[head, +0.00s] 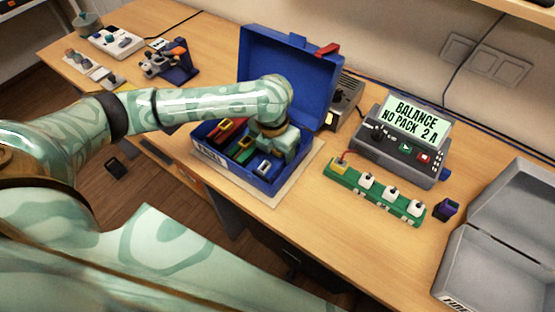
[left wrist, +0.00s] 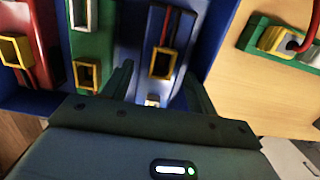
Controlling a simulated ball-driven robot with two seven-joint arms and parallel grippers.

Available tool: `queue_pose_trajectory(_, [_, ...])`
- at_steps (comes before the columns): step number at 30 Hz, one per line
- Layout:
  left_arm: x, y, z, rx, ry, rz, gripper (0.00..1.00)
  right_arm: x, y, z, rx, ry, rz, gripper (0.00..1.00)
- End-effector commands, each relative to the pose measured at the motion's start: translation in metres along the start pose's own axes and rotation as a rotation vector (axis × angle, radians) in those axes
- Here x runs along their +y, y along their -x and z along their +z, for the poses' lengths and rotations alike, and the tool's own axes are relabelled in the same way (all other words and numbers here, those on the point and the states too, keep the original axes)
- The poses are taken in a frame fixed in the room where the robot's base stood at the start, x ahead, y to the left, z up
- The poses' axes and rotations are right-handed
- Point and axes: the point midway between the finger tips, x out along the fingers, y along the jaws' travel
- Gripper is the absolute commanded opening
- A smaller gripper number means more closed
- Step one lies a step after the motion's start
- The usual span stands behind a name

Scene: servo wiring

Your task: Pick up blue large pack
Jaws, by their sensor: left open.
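Several long packs lie side by side in the open blue toolbox (head: 222,163). In the left wrist view the blue pack (left wrist: 136,48), with a yellow-framed connector and a red wire, lies lengthwise between a green pack (left wrist: 86,50) and the box wall. My left gripper (head: 281,150) is over the box, pointing down. In the left wrist view its open fingers (left wrist: 158,88) are on either side of the near part of the blue pack; whether they touch it is unclear. In the head view my arm and gripper hide part of the packs. My right gripper is not in view.
A green strip (head: 372,193) with several white plugs and one yellow plug lies right of the box. Behind it, a grey device (head: 398,152) reads "BALANCE NO PACK 2 A". A purple block (head: 447,208) and an open grey case (head: 497,262) are further right. The toolbox lid stands open behind.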

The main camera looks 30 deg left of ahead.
Motion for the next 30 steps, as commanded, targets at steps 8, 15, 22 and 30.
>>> queue_pose_trajectory(8, [0.001, -0.026, 0.000, -0.002, 0.000, 0.001, 0.58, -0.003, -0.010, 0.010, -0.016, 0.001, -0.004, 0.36])
queue_pose_trajectory(15, [0.001, -0.025, 0.000, -0.001, -0.001, 0.002, 0.17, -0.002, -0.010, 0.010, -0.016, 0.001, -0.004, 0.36])
queue_pose_trajectory(22, [0.001, -0.024, 0.001, -0.004, 0.000, 0.002, 0.02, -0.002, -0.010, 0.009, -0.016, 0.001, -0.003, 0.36])
queue_pose_trajectory(30, [0.001, -0.009, 0.003, -0.004, -0.001, 0.002, 0.02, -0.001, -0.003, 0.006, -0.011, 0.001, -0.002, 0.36])
